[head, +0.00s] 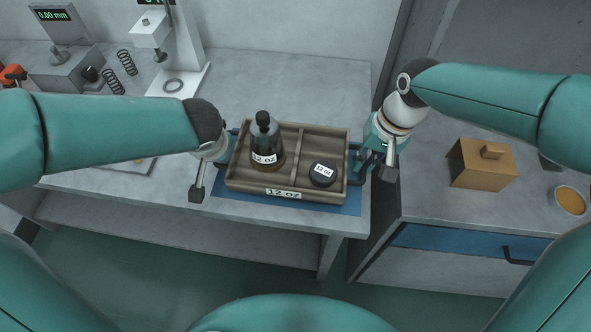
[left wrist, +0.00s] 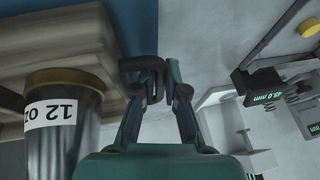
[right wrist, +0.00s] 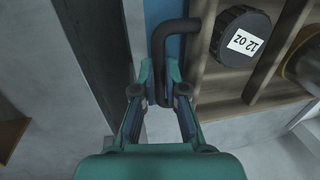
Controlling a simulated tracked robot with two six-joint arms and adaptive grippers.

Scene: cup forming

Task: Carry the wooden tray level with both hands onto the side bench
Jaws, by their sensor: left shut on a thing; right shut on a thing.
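The wooden tray (head: 305,189) is at the right end of the grey bench, over a blue mat (head: 290,208). Its compartments hold a dark bottle labelled 12 oz (head: 265,143) and a round black piece labelled 12 oz (head: 322,174). My left gripper (left wrist: 155,82) is shut on the tray's dark left handle (left wrist: 143,64). My right gripper (right wrist: 162,85) is shut on the dark right handle (right wrist: 172,38). The tray looks level. I cannot tell whether it touches the mat. The side bench (head: 430,215) stands to the right, past a gap.
On the side bench are a tan box with a handle (head: 482,165) and a round tin with orange contents (head: 570,200). The side bench is bare at its near left. A gauge stand (head: 180,60), springs (head: 118,70) and a display device (head: 65,65) stand at the back left.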

